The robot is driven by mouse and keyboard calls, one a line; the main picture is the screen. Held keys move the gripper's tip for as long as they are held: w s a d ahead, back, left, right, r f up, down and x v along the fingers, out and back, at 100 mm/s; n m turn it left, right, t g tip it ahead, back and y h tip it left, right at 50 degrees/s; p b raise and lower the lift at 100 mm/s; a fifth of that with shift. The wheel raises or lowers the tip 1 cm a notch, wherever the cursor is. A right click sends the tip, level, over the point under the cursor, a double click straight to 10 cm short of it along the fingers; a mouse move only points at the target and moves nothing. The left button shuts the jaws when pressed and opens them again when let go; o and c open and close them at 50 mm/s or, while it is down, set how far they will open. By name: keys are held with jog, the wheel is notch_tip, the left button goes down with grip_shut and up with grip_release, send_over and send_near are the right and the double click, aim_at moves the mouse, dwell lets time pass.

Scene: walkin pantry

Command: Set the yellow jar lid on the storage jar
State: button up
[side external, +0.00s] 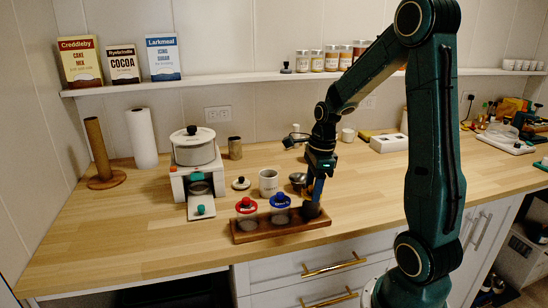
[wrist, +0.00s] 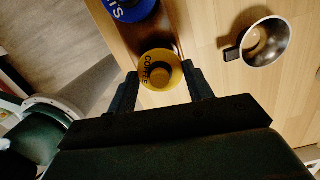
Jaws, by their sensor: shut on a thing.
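The yellow jar lid (wrist: 161,70), marked COFFEE, is between my two fingers in the wrist view. My gripper (wrist: 161,90) is shut on it. In the side view my gripper (side external: 316,192) points down at the right end of a wooden rack (side external: 258,236). A dark storage jar (side external: 311,210) stands there, directly below my fingers. The lid is hidden in the side view, and I cannot tell whether it touches the jar.
A red-lidded jar (side external: 246,206) and a blue-lidded jar (side external: 280,202) stand in the rack to the left. A metal cup (wrist: 264,42) with a dark handle is close behind. A mug (side external: 268,182) stands behind the rack. The counter in front is clear.

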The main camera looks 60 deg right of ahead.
jog(key=shift+f, duration=0.15)
jog(key=o, duration=1.5)
jog(key=shift+r, duration=3.5)
jog(key=shift+a, duration=0.1)
